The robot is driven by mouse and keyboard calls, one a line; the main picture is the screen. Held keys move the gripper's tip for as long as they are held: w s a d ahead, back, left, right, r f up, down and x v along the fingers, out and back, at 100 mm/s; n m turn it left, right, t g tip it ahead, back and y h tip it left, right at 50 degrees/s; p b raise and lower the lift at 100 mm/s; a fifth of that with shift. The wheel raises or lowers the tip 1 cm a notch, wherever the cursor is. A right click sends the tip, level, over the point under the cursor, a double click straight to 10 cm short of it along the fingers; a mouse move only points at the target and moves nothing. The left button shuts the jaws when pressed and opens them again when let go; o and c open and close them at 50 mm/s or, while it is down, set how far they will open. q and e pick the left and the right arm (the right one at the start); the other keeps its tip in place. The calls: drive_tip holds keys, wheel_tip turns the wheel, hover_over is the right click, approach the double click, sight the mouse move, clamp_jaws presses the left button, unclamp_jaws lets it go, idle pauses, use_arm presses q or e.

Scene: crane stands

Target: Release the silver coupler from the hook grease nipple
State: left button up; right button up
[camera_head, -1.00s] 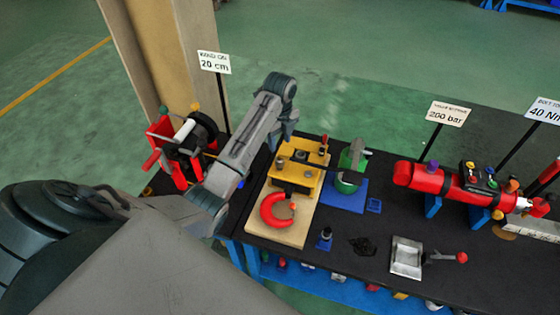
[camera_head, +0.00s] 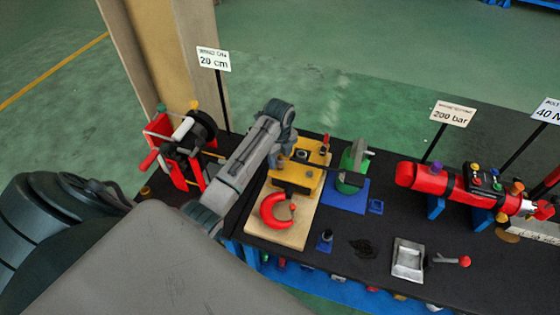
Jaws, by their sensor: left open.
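The red hook (camera_head: 268,213) hangs below a yellow block (camera_head: 305,178) on a pale wooden board (camera_head: 285,235). A dark bar or hose runs from the yellow block to a green grease pump (camera_head: 346,163) on a blue base (camera_head: 342,200). I cannot make out the silver coupler or the grease nipple for certain; they are too small or hidden by my gripper. My left gripper (camera_head: 276,160) is open, pointing down at the upper left edge of the yellow block. Whether it touches the block is unclear. My right gripper is not in view.
A red reel frame (camera_head: 178,182) stands left of my left arm. A red cylinder (camera_head: 430,178) on blue supports lies at right. A silver tray (camera_head: 408,258) and a red-knobbed lever (camera_head: 464,261) are at the front. The black tabletop (camera_head: 350,225) has some free room between.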

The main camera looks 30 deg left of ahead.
use_arm(q)
drive_tip(key=shift+w+d, duration=0.1)
drive_tip(key=shift+w, duration=0.1)
drive_tip(key=shift+c, duration=0.6)
drive_tip(key=c, duration=0.4)
drive_tip(key=shift+s, duration=0.1)
drive_tip(key=c, duration=0.5)
drive_tip(key=shift+o, duration=0.2)
drive_tip(key=shift+r, duration=0.1)
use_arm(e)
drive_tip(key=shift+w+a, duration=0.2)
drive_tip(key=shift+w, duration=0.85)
use_arm(q)
drive_tip(key=shift+r, duration=1.9)
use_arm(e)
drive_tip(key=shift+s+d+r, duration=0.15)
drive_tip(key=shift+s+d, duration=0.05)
